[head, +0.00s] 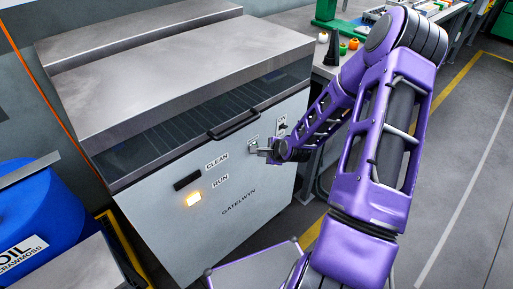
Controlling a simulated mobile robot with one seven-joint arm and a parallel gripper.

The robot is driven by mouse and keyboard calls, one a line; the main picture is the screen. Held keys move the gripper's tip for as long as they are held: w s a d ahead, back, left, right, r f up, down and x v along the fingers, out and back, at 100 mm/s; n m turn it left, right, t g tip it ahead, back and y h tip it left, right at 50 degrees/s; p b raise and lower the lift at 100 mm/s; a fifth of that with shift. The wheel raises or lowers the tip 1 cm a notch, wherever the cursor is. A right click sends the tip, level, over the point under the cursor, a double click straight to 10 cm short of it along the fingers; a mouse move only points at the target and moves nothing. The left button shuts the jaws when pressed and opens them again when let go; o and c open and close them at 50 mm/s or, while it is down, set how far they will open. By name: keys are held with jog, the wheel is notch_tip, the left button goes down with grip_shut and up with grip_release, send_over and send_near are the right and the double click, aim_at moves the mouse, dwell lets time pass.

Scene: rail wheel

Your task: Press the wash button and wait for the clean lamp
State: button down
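The washer (235,215) is a grey cabinet with a metal lid, and its lid is down. On its front, the lamp by the RUN label (193,199) glows amber. The lamp by the CLEAN label (188,181) is dark. My gripper (262,149) is at the upper right of the front panel, by a small green-marked label (253,143). The wash button is not clearly visible there, and the gripper may cover it. The fingers are too small to tell whether they are open or shut, or whether they touch the panel. An ON label (282,119) with a dark switch sits just right of it.
A blue oil drum (38,215) stands at the left. A bench (322,62) with a dark cone and small orange and green parts is behind my arm. The lid handle (234,122) sticks out above the panel. Grey floor (470,170) is free at the right.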

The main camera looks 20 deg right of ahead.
jog(key=s+d+p, duration=0.1)
jog(key=s+d, duration=0.1)
jog(key=s, duration=0.3)
jog(key=shift+s+p, duration=0.35)
dwell(0.6)
